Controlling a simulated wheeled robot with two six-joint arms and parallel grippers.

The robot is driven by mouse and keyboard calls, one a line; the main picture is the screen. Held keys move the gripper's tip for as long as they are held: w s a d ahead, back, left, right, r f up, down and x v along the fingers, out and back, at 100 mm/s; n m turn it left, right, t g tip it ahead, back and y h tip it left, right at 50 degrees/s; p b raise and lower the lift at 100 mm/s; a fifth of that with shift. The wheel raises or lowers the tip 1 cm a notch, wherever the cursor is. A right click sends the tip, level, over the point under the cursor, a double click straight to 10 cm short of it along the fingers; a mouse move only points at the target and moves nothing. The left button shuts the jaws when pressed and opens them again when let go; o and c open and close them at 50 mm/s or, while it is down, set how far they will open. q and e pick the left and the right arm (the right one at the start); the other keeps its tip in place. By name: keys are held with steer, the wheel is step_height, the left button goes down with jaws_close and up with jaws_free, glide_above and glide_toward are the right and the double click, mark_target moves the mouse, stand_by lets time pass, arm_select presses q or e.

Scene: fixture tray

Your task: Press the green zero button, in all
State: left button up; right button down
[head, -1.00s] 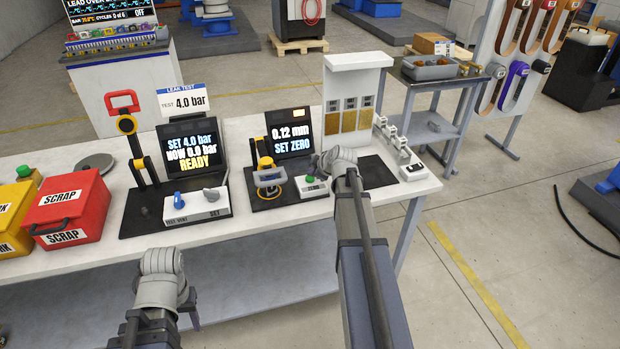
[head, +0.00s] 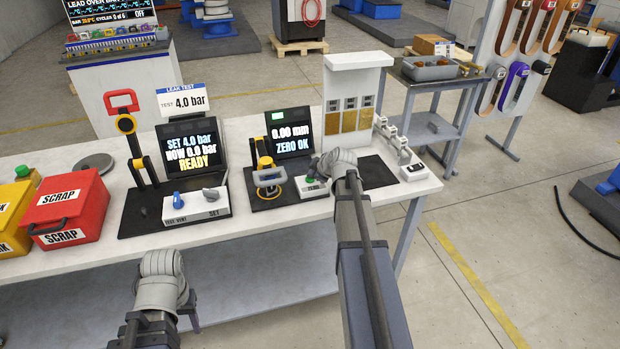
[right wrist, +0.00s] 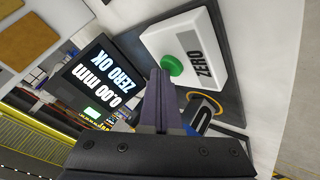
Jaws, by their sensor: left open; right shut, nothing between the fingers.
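The green zero button (right wrist: 172,65) sits on a white box labelled ZERO (right wrist: 202,58) in the right wrist view. In the head view the box (head: 313,190) stands beside the gauge. The gauge screen (head: 291,140) reads 0.00 mm and ZERO OK, with a green lamp lit above it. My right gripper (right wrist: 160,75) is shut and empty, its tips right beside the button; I cannot tell whether they touch it. In the head view my right wrist hides its fingers. My left gripper (head: 193,312) is open, low in front of the bench, mostly hidden by its wrist.
The leak tester (head: 185,205) stands left of the gauge on the white bench, its screen showing READY. Red scrap bin (head: 68,207) is further left. A white panel (head: 357,95) stands behind the gauge's right side, and small fixtures (head: 392,140) line the bench's right end.

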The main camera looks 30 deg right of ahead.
mark_target(312, 180)
steer(key=shift+r+p, duration=0.85)
steer(key=shift+p, duration=0.05)
steer(key=shift+r, duration=0.1)
step_height(312, 180, up, 5)
steer(key=p, duration=0.5)
stand_by(0.7)
